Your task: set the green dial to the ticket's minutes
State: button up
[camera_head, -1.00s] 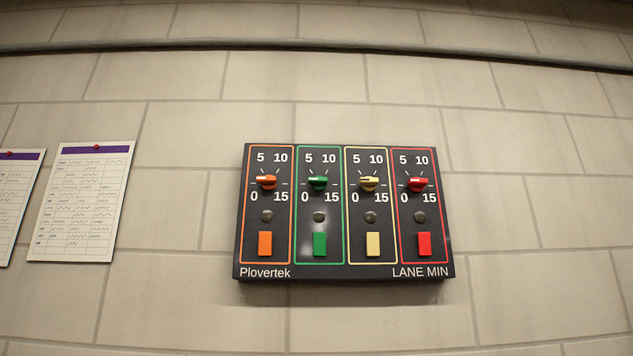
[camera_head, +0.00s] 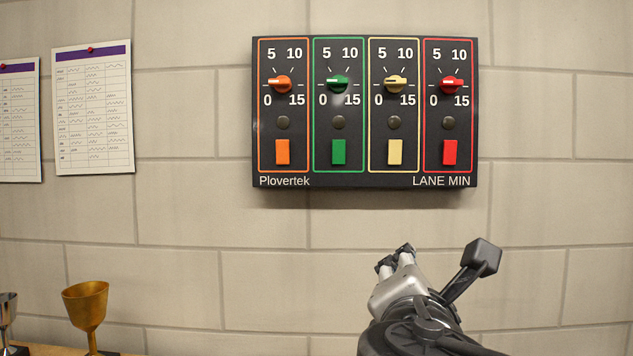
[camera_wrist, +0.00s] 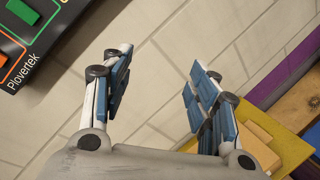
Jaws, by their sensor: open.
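The green dial (camera_head: 337,83) is on the green-framed section of a black wall panel in the head view. Its pale pointer mark appears to point left, by the 0 tick. The scale reads 0, 5, 10, 15. A round grey button or lamp and a green rectangle (camera_head: 339,152) sit below it. My gripper (camera_head: 395,260) is below and right of the dial, well apart from it. In the wrist view, its two blue-padded fingers (camera_wrist: 160,78) are spread with nothing between them. I cannot identify a ticket; the wall sheets' writing is unreadable.
Orange (camera_head: 280,83), cream (camera_head: 396,83) and red (camera_head: 451,85) dials flank the green one. Two purple-topped sheets (camera_head: 93,110) hang at left. A gold cup (camera_head: 86,305) stands lower left. A yellow object (camera_wrist: 290,145) shows in the wrist view. The wall below the panel is bare.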

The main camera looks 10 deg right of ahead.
jog(key=w+a+r+n+t+y+p, duration=0.1)
jog(key=a+r+n+t, duration=0.15)
jog(key=r, duration=0.45)
jog(key=w+a+r+n+t+p, duration=0.1)
jog(key=a+r+n+t+p, duration=0.1)
jog(key=r+n, duration=0.35)
jog(key=n+t+y+p, duration=0.2)
jog(key=n+t, duration=0.1)
jog(key=n, duration=0.3)
send_near(337, 82)
jog(key=p+x, duration=0.4)
jog(key=x, duration=0.4)
jog(key=shift+w+d+r, duration=0.1)
jog(key=shift+w+r, duration=0.05)
jog(key=shift+w, duration=0.05)
jog(key=shift+c, duration=0.4)
jog(key=c, duration=1)
